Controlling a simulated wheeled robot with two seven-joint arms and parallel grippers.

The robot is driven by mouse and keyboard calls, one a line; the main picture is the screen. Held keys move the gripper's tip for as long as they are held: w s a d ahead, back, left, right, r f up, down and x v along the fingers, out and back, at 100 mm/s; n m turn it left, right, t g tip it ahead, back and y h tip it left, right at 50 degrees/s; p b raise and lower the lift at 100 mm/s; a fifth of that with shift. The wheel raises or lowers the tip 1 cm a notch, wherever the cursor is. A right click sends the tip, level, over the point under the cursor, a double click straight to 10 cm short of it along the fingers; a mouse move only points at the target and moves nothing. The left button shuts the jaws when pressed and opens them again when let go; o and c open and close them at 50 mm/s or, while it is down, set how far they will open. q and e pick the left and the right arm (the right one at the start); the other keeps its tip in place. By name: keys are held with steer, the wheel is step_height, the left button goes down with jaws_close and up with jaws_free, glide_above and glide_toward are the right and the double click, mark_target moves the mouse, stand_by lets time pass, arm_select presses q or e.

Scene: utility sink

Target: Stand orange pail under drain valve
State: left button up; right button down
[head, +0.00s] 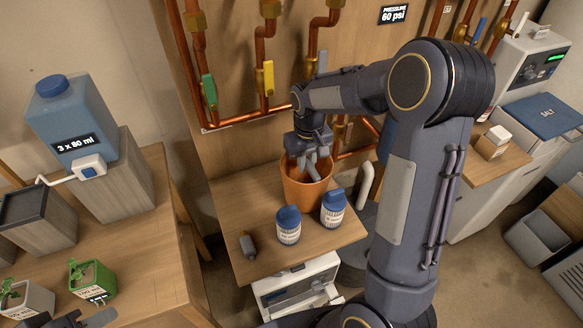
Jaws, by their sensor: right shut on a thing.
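The orange pail (294,193) is upright on the small wooden table (236,212) below the copper pipes. My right gripper (308,170) is over the pail's mouth with its fingers down inside the rim, shut on the pail. The exact grip is partly hidden by the gripper. Valves on the pipes have a green handle (208,88) and a yellow handle (267,78); a third pipe's valve is partly behind my arm. I cannot tell which is the drain valve. A dark part of my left gripper (68,320) shows at the bottom left edge; its jaws are unclear.
Two blue-capped bottles (288,231) (333,212) stand just in front of the pail. A blue dispenser (70,120) and green box (91,279) occupy the left table. The small table's left side is clear.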

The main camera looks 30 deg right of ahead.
mark_target(291, 170)
steer(key=a, duration=0.1)
steer(key=a+f+p, duration=0.1)
steer(key=a+p, duration=0.1)
steer(key=a, duration=0.1)
steer(key=shift+w+f, duration=0.3)
steer(key=shift+w, duration=0.1)
steer(key=shift+f, duration=0.25)
steer(key=c, duration=1.4)
jaws_free()
steer(key=shift+r, duration=0.1)
